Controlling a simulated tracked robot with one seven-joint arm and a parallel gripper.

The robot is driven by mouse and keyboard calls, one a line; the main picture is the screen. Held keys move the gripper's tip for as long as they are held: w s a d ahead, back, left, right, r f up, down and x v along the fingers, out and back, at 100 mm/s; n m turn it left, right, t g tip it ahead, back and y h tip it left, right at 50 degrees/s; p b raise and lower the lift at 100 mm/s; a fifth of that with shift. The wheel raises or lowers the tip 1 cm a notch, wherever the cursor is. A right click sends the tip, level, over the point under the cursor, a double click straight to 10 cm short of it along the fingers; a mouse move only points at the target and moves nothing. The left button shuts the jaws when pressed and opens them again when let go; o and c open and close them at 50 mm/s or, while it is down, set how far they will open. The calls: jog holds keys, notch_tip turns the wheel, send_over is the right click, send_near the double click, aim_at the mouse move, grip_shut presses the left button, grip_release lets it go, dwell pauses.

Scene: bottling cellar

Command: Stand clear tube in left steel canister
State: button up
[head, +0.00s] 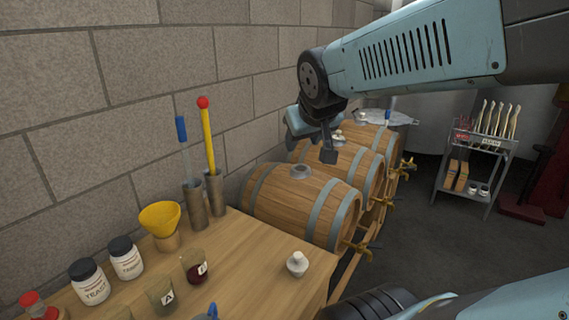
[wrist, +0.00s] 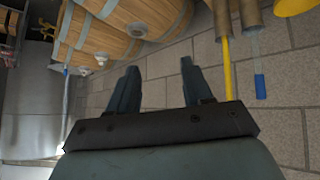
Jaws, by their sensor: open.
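The clear tube (head: 187,160) with a blue top stands upright, slightly tilted, in the left steel canister (head: 194,205) on the wooden table. In the wrist view, which is upside down, the clear tube (wrist: 255,45) rises from its canister (wrist: 251,13). The right steel canister (head: 214,193) holds a yellow rod (head: 207,140) with a red ball end. My gripper (head: 312,146) is above the barrels, to the right of the canisters and apart from them. In the wrist view its jaws (wrist: 161,72) are open with nothing between them.
Several wooden barrels (head: 290,205) with taps lie beside the table. A yellow funnel (head: 160,217), jars, beakers and a white stopper (head: 297,264) stand on the table. A trolley (head: 473,165) stands at right.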

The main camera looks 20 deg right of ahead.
jog(key=s+a+f+g+y, duration=0.1)
jog(key=s+a+g, duration=0.1)
jog(key=s, duration=0.6)
jog(key=shift+s+a+f+g+y, duration=0.3)
jog(key=shift+s+a+f, duration=0.05)
jog(key=shift+a, duration=0.2)
